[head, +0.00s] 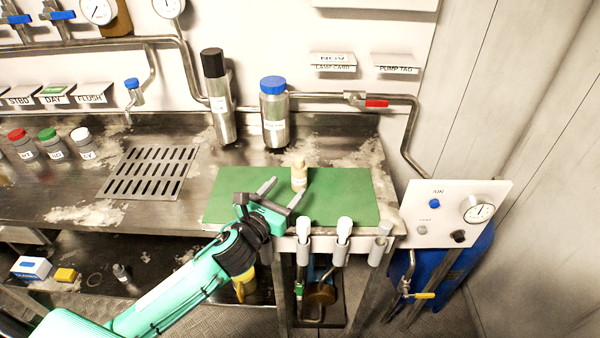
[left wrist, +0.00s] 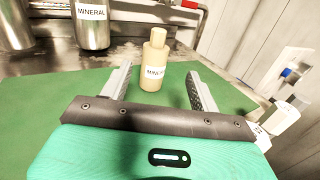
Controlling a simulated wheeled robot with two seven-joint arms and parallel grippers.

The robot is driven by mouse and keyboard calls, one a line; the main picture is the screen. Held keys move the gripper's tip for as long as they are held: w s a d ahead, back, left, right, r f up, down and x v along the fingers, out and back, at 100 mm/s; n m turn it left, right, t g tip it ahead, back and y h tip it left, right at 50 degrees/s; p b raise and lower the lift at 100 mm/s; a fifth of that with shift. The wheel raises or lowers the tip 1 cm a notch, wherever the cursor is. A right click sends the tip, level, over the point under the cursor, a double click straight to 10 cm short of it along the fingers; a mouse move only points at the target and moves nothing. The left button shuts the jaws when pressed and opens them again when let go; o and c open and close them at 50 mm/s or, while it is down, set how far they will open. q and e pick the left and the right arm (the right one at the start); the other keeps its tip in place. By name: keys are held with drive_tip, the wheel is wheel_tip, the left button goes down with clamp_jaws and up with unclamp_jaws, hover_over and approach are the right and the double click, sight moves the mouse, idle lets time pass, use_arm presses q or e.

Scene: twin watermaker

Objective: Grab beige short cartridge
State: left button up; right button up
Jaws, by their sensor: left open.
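The beige short cartridge (head: 299,174) stands upright on the green mat (head: 345,200), near the mat's back edge in the head view. In the left wrist view the cartridge (left wrist: 154,62) has a narrower cap and a white label that reads MINERAL in part. My left gripper (head: 283,194) is open, low over the mat on the near side of the cartridge. In the left wrist view the fingers (left wrist: 158,85) point toward the cartridge, one on each side of its line. The cartridge stands just beyond or at the fingertips, and I cannot see contact. My right gripper is not in view.
A tall black-capped cylinder (head: 219,100) and a blue-capped steel cylinder (head: 274,115) stand behind the mat. A drain grate (head: 150,172) lies to the left. White-topped holders (head: 343,230) line the bench's front edge. A gauge panel (head: 455,213) stands at the right.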

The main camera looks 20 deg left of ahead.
sight(295, 175)
use_arm(q)
drive_tip(key=x, duration=0.4)
drive_tip(key=p+x, duration=0.1)
drive_tip(key=x, duration=0.3)
drive_tip(key=shift+a+f, duration=0.15)
drive_tip(key=shift+a, duration=0.25)
drive_tip(key=shift+w+d, duration=0.1)
drive_tip(key=shift+w, duration=0.35)
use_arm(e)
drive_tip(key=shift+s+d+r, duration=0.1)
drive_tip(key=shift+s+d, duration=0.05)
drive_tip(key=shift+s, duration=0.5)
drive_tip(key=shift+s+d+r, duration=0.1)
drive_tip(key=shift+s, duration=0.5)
